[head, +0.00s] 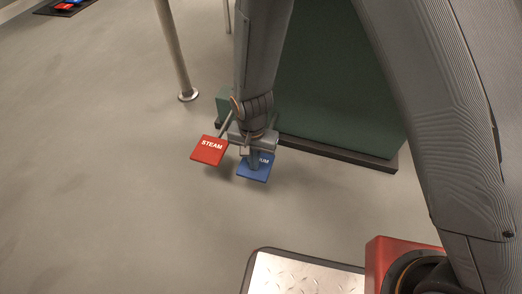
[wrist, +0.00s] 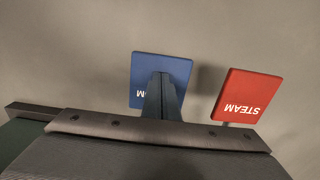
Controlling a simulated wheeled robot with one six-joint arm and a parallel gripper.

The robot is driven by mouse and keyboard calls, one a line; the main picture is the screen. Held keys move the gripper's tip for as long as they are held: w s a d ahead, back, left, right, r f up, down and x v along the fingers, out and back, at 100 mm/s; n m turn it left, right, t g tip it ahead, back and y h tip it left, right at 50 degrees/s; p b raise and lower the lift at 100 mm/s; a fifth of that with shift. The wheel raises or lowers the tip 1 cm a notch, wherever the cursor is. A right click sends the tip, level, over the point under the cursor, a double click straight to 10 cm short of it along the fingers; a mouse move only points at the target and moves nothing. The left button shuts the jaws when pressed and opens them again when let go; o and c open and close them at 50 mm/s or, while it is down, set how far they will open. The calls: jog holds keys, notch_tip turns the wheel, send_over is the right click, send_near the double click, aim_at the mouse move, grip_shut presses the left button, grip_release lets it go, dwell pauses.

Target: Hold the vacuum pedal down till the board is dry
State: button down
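The red steam pedal (head: 209,150) is just to the left in the head view and to the right in the wrist view (wrist: 247,95), clear of my gripper. No board can be made out.
A dark green cabinet (head: 335,90) on a dark base stands behind the pedals. A metal post (head: 174,50) rises from the floor behind and left. A dark mat with small red and blue items (head: 66,6) is at the far left. The floor at left is clear.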

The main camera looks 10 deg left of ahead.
jog(key=shift+f+b, duration=0.5)
jog(key=shift+f, duration=1.5)
jog(key=shift+r, duration=0.1)
dwell(1.9)
notch_tip(320, 180, up, 9)
jog(key=p, duration=0.9)
jog(key=shift+p, duration=0.3)
jog(key=shift+r, duration=0.15)
